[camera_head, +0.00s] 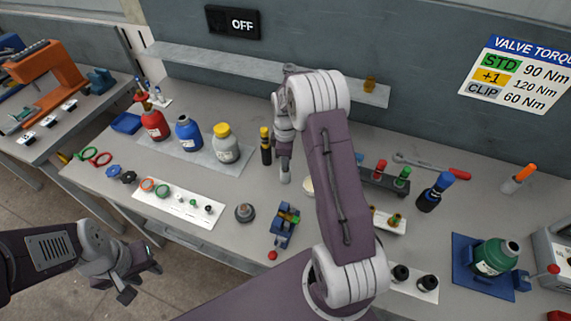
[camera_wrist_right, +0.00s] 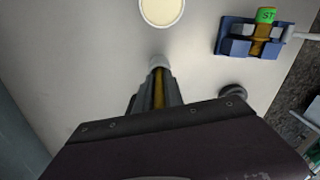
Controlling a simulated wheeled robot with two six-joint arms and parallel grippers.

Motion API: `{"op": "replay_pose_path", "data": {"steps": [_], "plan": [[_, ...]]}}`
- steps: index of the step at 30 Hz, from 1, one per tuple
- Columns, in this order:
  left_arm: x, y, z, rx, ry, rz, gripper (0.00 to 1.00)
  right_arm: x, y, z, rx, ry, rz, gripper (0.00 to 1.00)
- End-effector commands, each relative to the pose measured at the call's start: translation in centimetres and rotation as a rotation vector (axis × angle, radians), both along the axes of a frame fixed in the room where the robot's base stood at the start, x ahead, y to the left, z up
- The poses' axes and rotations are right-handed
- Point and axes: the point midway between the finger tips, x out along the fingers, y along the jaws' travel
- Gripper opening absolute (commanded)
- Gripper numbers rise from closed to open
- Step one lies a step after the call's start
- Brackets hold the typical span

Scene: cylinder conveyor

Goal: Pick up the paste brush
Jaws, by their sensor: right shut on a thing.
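My right gripper (camera_head: 284,158) points down over the middle of the bench. In the right wrist view its fingers (camera_wrist_right: 157,92) are shut on a slim yellow-brown handle, which I take to be the paste brush (camera_wrist_right: 158,88). A pale grey end (camera_wrist_right: 158,63) shows beyond the fingers. In the head view the same pale end (camera_head: 285,177) is close to the bench; I cannot tell if it touches. Most of the brush is hidden by the fingers. My left gripper (camera_head: 138,277) is open and empty, low at the front left, off the bench.
A round cream-topped pot (camera_head: 308,186) is right of the right gripper, partly behind my arm; it also shows in the wrist view (camera_wrist_right: 162,10). A black-and-yellow bottle (camera_head: 265,150) stands close left. A blue fixture (camera_head: 285,225) and a grey knob (camera_head: 245,213) are nearer the front.

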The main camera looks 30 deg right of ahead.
Motion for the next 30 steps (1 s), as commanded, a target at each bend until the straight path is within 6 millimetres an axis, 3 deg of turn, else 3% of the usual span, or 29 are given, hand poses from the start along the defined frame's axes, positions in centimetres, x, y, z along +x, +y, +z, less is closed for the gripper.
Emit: {"op": "replay_pose_path", "data": {"steps": [5, 12, 18, 30], "plan": [[0.0, 0.0, -0.3, 0.000, 0.000, 0.000, 0.36, 0.1, 0.0, 0.9, -0.001, -0.004, 0.000, 0.00], [0.0, 0.0, -1.1, 0.000, 0.000, 0.000, 0.36, 0.2, -0.1, 6.6, -0.002, -0.007, 0.000, 0.00], [0.0, 0.0, -1.2, 0.000, 0.000, 0.000, 0.36, 0.1, 0.0, 9.7, 0.000, -0.002, 0.000, 0.00], [0.0, 0.0, -1.2, 0.000, 0.000, 0.000, 0.36, 0.0, 0.0, 10.0, 0.000, 0.000, 0.000, 0.00]]}}
